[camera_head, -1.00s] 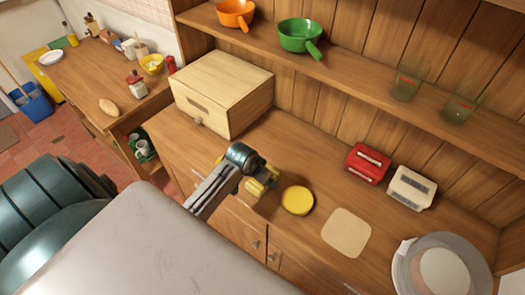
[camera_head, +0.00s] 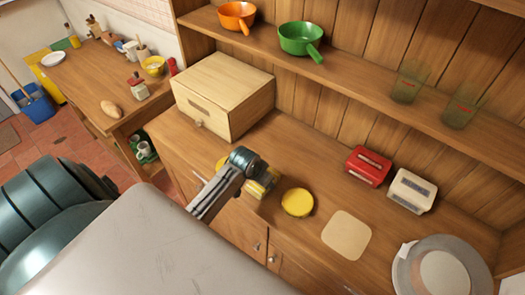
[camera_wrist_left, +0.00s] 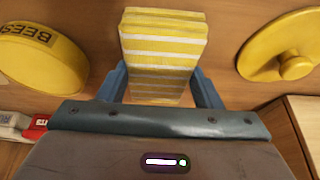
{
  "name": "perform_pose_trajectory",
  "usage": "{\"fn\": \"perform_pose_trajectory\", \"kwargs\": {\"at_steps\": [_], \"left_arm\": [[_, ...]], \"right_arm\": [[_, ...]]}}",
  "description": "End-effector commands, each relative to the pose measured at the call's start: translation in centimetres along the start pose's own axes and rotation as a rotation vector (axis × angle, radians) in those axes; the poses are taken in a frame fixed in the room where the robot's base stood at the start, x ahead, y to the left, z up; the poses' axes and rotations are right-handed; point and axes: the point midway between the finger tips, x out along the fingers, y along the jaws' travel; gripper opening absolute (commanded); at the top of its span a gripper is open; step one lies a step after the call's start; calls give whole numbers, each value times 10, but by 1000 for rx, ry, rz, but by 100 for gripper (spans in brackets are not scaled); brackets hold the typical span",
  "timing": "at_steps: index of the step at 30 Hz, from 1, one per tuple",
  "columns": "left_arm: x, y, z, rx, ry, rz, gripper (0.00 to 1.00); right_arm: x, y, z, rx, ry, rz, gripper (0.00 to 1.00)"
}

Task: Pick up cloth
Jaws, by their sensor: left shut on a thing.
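The cloth is a folded block with yellow and white stripes (camera_wrist_left: 165,42) in the left wrist view. It sits between the two blue fingers of my left gripper (camera_wrist_left: 160,86), which is shut on it. In the head view my left gripper (camera_head: 264,180) is over the wooden counter, and the cloth (camera_head: 258,190) is partly hidden by it. I cannot tell from these frames whether the cloth is clear of the counter. My right gripper is not in view.
A yellow tin (camera_wrist_left: 42,55) marked BEES and a yellow round lid (camera_wrist_left: 284,48) flank the cloth. A wooden box (camera_head: 225,95) stands behind. To the right are a beige square (camera_head: 346,235), red (camera_head: 368,166) and white (camera_head: 411,191) boxes and plates (camera_head: 440,265).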

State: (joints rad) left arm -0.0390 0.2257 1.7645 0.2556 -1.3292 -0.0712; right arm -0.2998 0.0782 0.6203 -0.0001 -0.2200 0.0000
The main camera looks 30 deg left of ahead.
Motion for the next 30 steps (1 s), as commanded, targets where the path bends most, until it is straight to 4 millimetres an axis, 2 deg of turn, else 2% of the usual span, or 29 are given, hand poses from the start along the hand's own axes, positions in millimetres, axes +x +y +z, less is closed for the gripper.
{"fn": "perform_pose_trajectory", "kwargs": {"at_steps": [5, 10, 21, 25, 30], "left_arm": [[-9, 0, -5, 0, 4, 0, 37], [-30, 0, -14, 3, 7, -2, 37], [-67, 40, 67, 0, -1, 2, 37], [-81, 52, 91, 0, -1, 2, 37], [-94, 62, 109, 0, 0, 2, 37]], "right_arm": [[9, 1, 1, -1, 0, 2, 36], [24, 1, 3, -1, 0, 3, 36], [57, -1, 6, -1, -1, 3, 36], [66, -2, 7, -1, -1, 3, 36], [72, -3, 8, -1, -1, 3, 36]]}}
